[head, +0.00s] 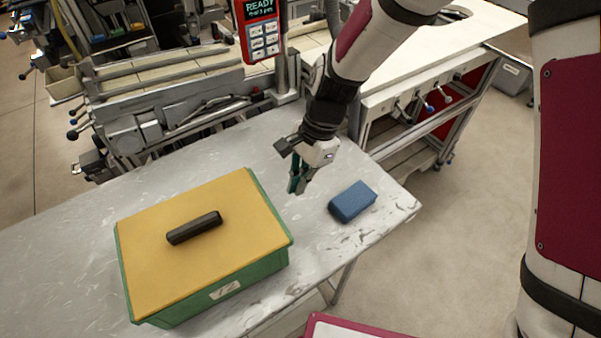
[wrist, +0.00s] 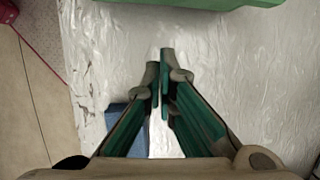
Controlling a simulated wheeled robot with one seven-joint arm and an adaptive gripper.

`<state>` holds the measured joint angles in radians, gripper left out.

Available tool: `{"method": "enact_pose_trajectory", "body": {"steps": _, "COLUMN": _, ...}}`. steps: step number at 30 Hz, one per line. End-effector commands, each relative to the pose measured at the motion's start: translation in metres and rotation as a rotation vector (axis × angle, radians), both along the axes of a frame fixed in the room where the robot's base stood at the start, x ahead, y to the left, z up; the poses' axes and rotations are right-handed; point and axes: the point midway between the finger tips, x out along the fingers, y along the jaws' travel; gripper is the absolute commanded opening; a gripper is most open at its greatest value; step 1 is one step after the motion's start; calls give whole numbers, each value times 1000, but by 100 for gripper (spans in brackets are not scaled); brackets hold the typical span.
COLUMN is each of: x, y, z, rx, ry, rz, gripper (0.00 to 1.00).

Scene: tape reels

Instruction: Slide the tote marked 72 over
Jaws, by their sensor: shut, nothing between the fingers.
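The tote marked 72 (head: 258,278) is a green box with a yellow lid and a dark handle on top. It stands on the left part of the grey metal table, and its white label faces the front. Part of its green side shows at the top edge of the wrist view (wrist: 200,3). My gripper (head: 296,190) is to the right of the tote, pointing down over the table, apart from the tote. Its green-lined fingers (wrist: 161,65) are shut with nothing between them.
A blue block (head: 352,202) lies on the table (head: 75,225) right of my gripper, near the right end; it shows partly behind the fingers in the wrist view (wrist: 118,118). A machine with a red control panel (head: 262,28) stands behind. Table left of the tote is bare.

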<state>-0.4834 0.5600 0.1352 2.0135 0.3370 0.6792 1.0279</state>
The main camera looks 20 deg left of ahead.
Motion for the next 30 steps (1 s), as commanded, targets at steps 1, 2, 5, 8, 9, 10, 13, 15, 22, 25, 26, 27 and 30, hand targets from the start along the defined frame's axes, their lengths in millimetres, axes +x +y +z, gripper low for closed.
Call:
{"method": "enact_pose_trajectory", "body": {"steps": 1, "x": -4, "y": 1, "z": -11, "rx": -3, "ry": 5, "rz": 2, "gripper": 0}}
{"method": "enact_pose_trajectory", "body": {"steps": 2, "x": -5, "y": 3, "z": -17, "rx": -2, "ry": 5, "rz": 1, "gripper": 0}}
{"method": "enact_pose_trajectory", "body": {"steps": 5, "x": -10, "y": 6, "z": -36, "rx": -3, "ry": 5, "rz": 2, "gripper": 0}}
{"method": "enact_pose_trajectory", "body": {"steps": 8, "x": -14, "y": 9, "z": -54, "rx": -3, "ry": 5, "rz": 0, "gripper": 0}}
{"method": "enact_pose_trajectory", "body": {"steps": 9, "x": -17, "y": 13, "z": -57, "rx": -1, "ry": 3, "rz": 2, "gripper": 0}}
{"method": "enact_pose_trajectory", "body": {"steps": 10, "x": -22, "y": 17, "z": -54, "rx": 0, "ry": 1, "rz": 3, "gripper": 0}}
{"method": "enact_pose_trajectory", "body": {"steps": 13, "x": -33, "y": 26, "z": -53, "rx": 0, "ry": 1, "rz": 3, "gripper": 0}}
{"method": "enact_pose_trajectory", "body": {"steps": 15, "x": -37, "y": 30, "z": -53, "rx": 1, "ry": 0, "rz": 2, "gripper": 0}}
{"method": "enact_pose_trajectory", "body": {"steps": 22, "x": -43, "y": 36, "z": -54, "rx": 1, "ry": -1, "rz": 0, "gripper": 0}}
{"method": "enact_pose_trajectory", "body": {"steps": 25, "x": -43, "y": 36, "z": -54, "rx": 1, "ry": -1, "rz": 0, "gripper": 0}}
{"method": "enact_pose_trajectory", "body": {"steps": 26, "x": -43, "y": 36, "z": -54, "rx": 1, "ry": -1, "rz": 0, "gripper": 0}}
{"method": "enact_pose_trajectory", "body": {"steps": 27, "x": -43, "y": 36, "z": -54, "rx": 1, "ry": -1, "rz": 0, "gripper": 0}}
{"method": "enact_pose_trajectory", "body": {"steps": 30, "x": -43, "y": 36, "z": -54, "rx": 0, "ry": 0, "rz": 1, "gripper": 0}}
